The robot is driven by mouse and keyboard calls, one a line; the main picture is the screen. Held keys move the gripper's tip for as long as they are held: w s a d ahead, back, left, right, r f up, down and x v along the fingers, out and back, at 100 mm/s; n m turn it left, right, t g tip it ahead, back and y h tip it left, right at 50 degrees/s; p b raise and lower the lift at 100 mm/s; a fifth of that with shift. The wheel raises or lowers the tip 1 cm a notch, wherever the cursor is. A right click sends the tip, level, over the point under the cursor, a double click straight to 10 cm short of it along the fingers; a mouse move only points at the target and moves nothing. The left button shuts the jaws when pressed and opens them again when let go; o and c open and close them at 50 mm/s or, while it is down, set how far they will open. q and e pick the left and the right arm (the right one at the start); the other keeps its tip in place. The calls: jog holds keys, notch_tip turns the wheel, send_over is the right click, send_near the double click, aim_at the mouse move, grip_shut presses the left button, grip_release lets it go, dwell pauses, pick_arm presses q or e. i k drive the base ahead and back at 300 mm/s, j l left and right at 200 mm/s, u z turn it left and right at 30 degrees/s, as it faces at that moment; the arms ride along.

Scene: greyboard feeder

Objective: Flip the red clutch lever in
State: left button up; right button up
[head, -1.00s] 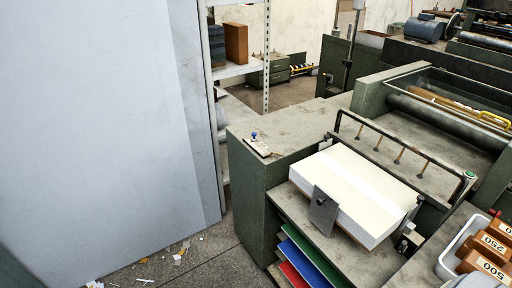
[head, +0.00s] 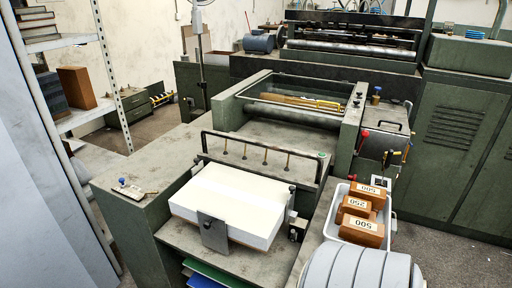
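A red-knobbed lever (head: 364,134) stands on the right side of the green feeder machine, tilted, with its knob up. A smaller red part (head: 351,178) shows lower down, near the white bin. I cannot tell from this distance how the lever's position relates to its in or out setting.
A white paper stack (head: 230,200) lies on the feeder behind a metal plate (head: 212,232). A white bin (head: 393,222) holds brown numbered blocks (head: 362,230). Yellow-tipped levers (head: 407,150) stand right of the red one. Shelving (head: 107,60) is at left; green cabinets (head: 455,130) stand at right.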

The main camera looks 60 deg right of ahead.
aim_at(364, 133)
jog(key=z, duration=2.7)
jog(key=l+z, duration=0.15)
jog(key=z, duration=0.2)
jog(key=i+l+z, duration=0.1)
jog(key=z, duration=0.3)
jog(key=l+z, duration=0.15)
jog(key=z, duration=0.2)
jog(key=i+j, duration=0.05)
